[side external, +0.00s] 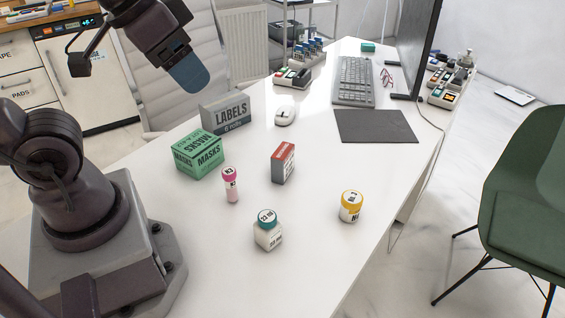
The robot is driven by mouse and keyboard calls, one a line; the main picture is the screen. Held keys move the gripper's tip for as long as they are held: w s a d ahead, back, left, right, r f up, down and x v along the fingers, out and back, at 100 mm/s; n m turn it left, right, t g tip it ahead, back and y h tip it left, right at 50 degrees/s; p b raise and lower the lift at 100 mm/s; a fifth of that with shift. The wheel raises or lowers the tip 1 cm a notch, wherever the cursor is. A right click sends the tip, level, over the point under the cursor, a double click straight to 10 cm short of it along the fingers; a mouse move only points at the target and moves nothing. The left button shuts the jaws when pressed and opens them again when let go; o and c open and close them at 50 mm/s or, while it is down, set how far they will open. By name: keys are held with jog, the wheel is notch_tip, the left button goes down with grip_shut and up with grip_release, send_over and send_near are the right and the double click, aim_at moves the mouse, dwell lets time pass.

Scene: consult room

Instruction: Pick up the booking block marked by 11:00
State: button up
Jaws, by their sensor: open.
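No marking reading 11:00 is legible in the side external view, so I cannot tell which thing is the booking block. Small coloured blocks sit in a white tray (291,82) at the desk's far left edge and in another tray (440,100) right of the monitor. A small green block (368,47) lies alone at the back of the desk. My gripper (192,82) is open and empty, raised in the air above and behind the LABELS box, with its blue-grey fingers seen nearly edge-on.
The front right is clear.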

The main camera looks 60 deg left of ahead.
jog(key=w+d+f+n+t+h, duration=0.15)
jog(key=w+f, duration=0.35)
jog(key=w, duration=0.6)
jog(key=n+t+y, duration=0.4)
jog(key=n+y, duration=0.2)
jog(key=y, duration=0.3)
send_near(283, 151)
jog(key=w+f, duration=0.1)
jog(key=w, duration=0.1)
jog(key=x, duration=0.5)
jog(key=a+x, duration=0.1)
jog(key=x, duration=0.1)
jog(key=shift+a, duration=0.2)
jog(key=shift+s, duration=0.1)
jog(key=shift+c, duration=0.5)
jog(key=shift+y, duration=0.25)
jog(key=c, duration=1)
